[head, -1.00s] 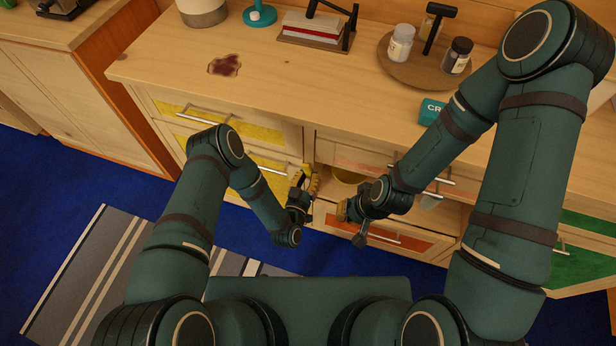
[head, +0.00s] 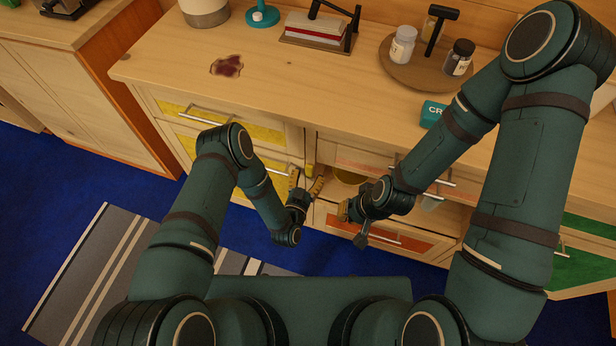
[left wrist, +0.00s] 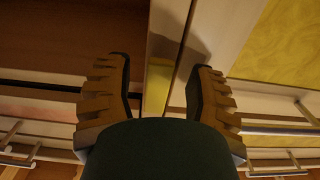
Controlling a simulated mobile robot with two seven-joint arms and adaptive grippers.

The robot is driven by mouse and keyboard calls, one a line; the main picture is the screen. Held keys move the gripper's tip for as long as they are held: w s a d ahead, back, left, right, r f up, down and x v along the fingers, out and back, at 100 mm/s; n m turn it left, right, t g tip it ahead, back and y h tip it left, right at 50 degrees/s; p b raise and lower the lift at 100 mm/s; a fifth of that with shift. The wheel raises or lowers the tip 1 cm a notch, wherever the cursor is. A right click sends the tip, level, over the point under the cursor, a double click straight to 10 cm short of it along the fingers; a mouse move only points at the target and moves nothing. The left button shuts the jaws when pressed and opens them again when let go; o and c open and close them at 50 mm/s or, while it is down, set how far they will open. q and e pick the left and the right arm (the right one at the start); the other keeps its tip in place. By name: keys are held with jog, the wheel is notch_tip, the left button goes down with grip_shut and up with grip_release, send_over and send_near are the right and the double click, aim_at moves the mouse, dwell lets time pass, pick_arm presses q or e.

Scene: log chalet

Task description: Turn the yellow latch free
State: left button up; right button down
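The yellow latch (head: 310,170) is a small yellow bar on the pale upright post between the yellow-fronted drawers and the open compartment. It also shows in the left wrist view (left wrist: 158,86), partly cut off by my gripper's dark body. My left gripper (head: 306,183) is in front of the post with its tan fingers spread; in the left wrist view the open fingers (left wrist: 165,90) stand either side of the latch, with visible gaps. My right gripper (head: 347,212) hangs before the open compartment, to the right; its finger opening is not clear.
Yellow-fronted drawers (head: 262,136) with bar handles are left of the post. On the counter (head: 290,90) are a round tray (head: 398,74) with jars and a teal box (head: 432,113).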

pick_arm(q)
jog(key=v, duration=1.2)
dwell(0.6)
